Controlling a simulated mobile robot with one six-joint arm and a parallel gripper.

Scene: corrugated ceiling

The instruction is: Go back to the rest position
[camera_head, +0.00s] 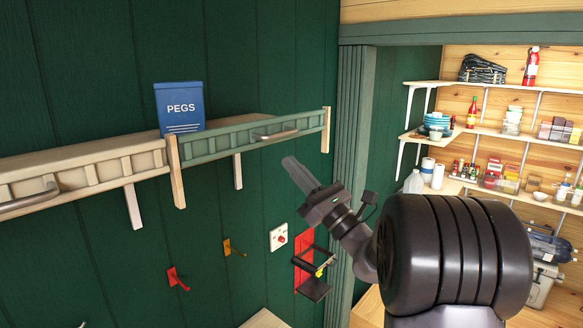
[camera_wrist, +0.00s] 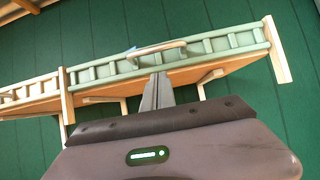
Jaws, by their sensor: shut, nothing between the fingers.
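My gripper (camera_head: 292,165) is raised in front of the dark green wall, below the green section of a wall shelf. Its fingers are together with nothing between them. In the wrist view my gripper (camera_wrist: 162,76) points up toward the shelf, its tips overlapping the shelf's lower edge in the picture. I cannot tell whether the tips touch the shelf. My dark arm fills the lower right of the head view.
The wall shelf (camera_head: 222,145) has a slatted front and metal handles; a blue PEGS box (camera_head: 180,107) stands on it. Below are a red hook (camera_head: 176,279), a yellow hook (camera_head: 233,248) and a white switch plate (camera_head: 279,237). Stocked pantry shelves (camera_head: 460,84) stand right.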

